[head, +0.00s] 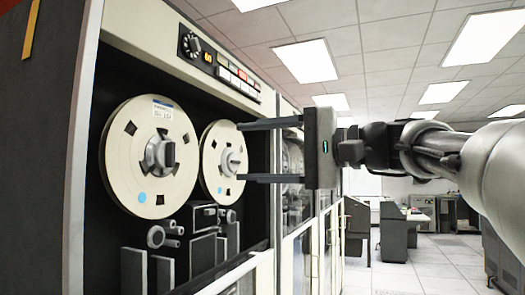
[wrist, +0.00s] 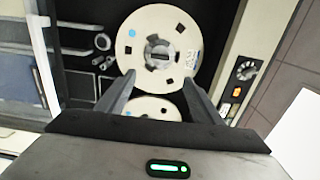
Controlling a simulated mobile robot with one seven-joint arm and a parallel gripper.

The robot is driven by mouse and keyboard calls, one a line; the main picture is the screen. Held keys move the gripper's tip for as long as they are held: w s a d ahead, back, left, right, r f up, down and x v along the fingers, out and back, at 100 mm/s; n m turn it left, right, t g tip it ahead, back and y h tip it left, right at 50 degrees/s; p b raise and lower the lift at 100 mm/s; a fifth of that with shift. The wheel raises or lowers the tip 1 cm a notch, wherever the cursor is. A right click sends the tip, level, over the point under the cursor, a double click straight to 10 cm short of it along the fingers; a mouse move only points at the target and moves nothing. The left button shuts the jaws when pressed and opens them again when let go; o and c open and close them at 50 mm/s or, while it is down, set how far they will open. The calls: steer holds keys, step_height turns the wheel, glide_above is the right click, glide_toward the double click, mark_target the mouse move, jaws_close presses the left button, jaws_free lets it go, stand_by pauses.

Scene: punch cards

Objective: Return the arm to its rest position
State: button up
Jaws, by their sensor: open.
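My gripper (head: 240,152) reaches in from the right in the head view, its two dark fingers spread apart and pointing left toward a tape machine. In the wrist view my gripper (wrist: 164,90) is also open, with nothing between the fingertips. A cream tape reel (head: 124,180) with a white label is mounted on the machine at left. A second, similar reel (head: 211,186) sits to its right, close to the fingertips in the picture. Whether the fingers touch it I cannot tell. In the wrist view, one reel (wrist: 140,26) lies beyond the fingertips and another (wrist: 150,106) shows partly between the fingers.
The tape cabinet's control panel (head: 219,64) with a knob and buttons runs above the reels. More cabinets (head: 328,235) stand in a row beyond. Grey desks (head: 396,232) stand farther back. The tiled floor (head: 430,272) is open on the right side.

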stand_by(0.5)
steer(key=s+d+f+h, duration=0.1)
steer(key=s+f+h, duration=0.2)
steer(key=f, duration=0.5)
steer(key=s+d+f+h, duration=0.2)
steer(key=f+h, duration=0.1)
steer(key=f, duration=0.6)
steer(key=s+d+f+h, duration=0.1)
steer(key=s+f+h, duration=0.2)
steer(key=f, duration=0.5)
steer(key=s+d+f+n+g+h, duration=0.1)
steer(key=s+d+f+n+h, duration=0.1)
steer(key=s+d+f+h, duration=0.5)
steer(key=s+d+f+n+h, duration=0.1)
steer(key=s+d+f+n, duration=0.4)
steer(key=f, duration=0.6)
step_height(320, 180, up, 24)
steer(key=w+m+p, duration=0.1)
steer(key=m+p, duration=0.1)
steer(key=p, duration=2.1)
steer(key=shift+w+d+f+m, duration=0.15)
steer(key=shift+w+f+m, duration=0.05)
steer(key=shift+w+m, duration=0.1)
steer(key=shift+o, duration=0.6)
